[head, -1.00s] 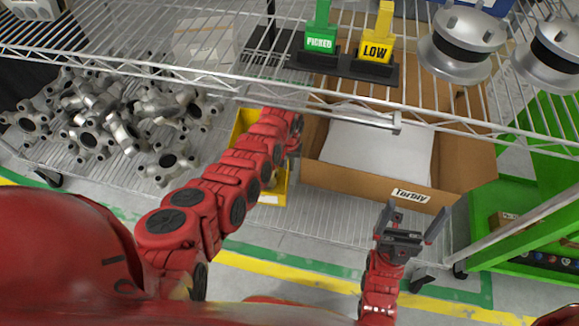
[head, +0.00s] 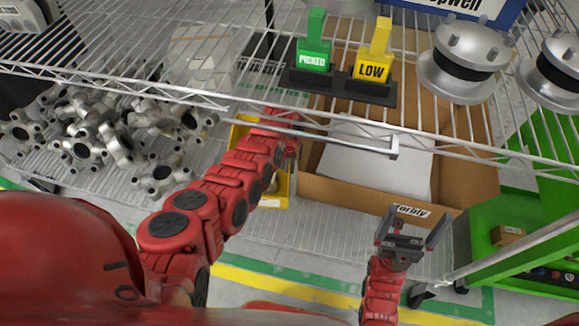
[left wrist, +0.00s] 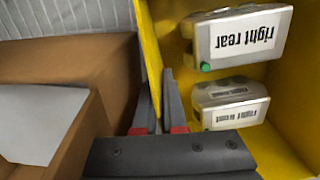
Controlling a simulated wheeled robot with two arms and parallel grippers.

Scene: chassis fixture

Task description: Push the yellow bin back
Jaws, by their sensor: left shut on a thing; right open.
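The yellow bin (head: 281,190) stands on the lower wire shelf, mostly covered by my left arm in the head view. It also shows in the left wrist view (left wrist: 172,38), holding two grey boxes labelled "right rear" (left wrist: 240,40) and "right front" (left wrist: 230,103). My left gripper (left wrist: 158,100) is shut on the bin's side wall, one finger on each side of it. In the head view its fingers are hidden by the arm. My right gripper (head: 412,235) is open and empty, in front of the cardboard box.
A cardboard box (head: 360,198) with white sheets stands right beside the bin. Grey metal castings (head: 85,148) lie in a heap to its left. The upper wire shelf (head: 210,98) passes above, bearing "PICKED" and "LOW" signs and metal mounts. A green cart (head: 485,255) stands at right.

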